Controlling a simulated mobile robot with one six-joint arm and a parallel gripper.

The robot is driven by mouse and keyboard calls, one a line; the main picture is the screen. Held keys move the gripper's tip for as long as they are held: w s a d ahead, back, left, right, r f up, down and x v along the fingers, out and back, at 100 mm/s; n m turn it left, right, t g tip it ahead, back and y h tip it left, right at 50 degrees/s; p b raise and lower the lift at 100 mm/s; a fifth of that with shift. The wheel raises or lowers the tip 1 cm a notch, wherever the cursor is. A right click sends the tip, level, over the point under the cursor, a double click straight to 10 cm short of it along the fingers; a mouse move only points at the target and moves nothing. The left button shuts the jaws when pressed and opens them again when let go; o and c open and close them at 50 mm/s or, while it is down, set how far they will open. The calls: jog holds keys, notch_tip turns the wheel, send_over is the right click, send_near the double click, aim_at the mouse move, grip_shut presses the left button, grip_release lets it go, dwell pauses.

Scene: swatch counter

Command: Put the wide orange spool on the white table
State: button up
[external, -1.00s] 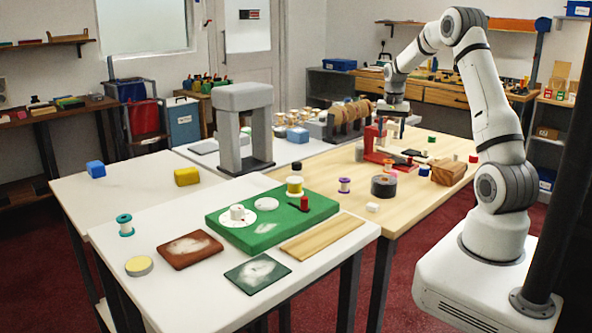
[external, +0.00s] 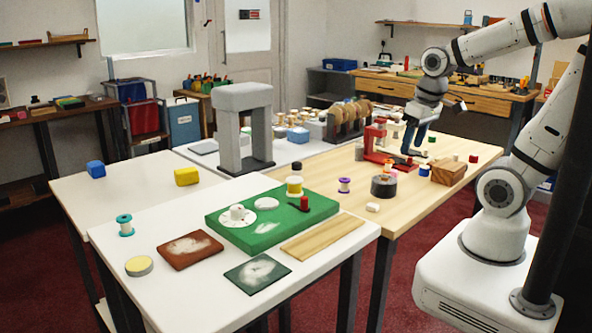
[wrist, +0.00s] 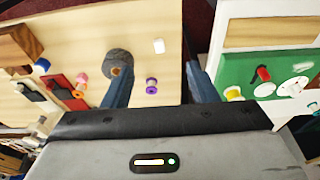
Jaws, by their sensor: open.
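The orange spool (wrist: 78,93) is small in the wrist view, at the left beside the red stand and next to a pink piece (wrist: 82,77). In the external view a small orange shape (external: 388,165) by the red stand appears to be it. My gripper (external: 411,153) is open and empty above the wooden table, near the red stand. In the wrist view its two blue fingers (wrist: 160,75) are spread, with the orange spool outside them to the left. The white table (external: 185,291) is at the front left.
A dark grey roll (external: 383,186), a purple spool (external: 344,185), a white block (external: 373,207) and a wood block (external: 449,172) are on the wooden table. The red stand (external: 377,143) rises there.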

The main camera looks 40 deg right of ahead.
jog(key=shift+s, duration=0.2)
jog(key=shift+c, duration=1.1)
jog(key=shift+w, duration=0.15)
jog(key=m+t, duration=0.2)
send_near(389, 161)
notch_tip(389, 161, down, 3)
jog(key=shift+h, duration=0.3)
jog(key=x, duration=0.3)
jog(key=w+x, duration=0.1)
jog(key=x, duration=0.3)
jog(key=shift+w, duration=0.15)
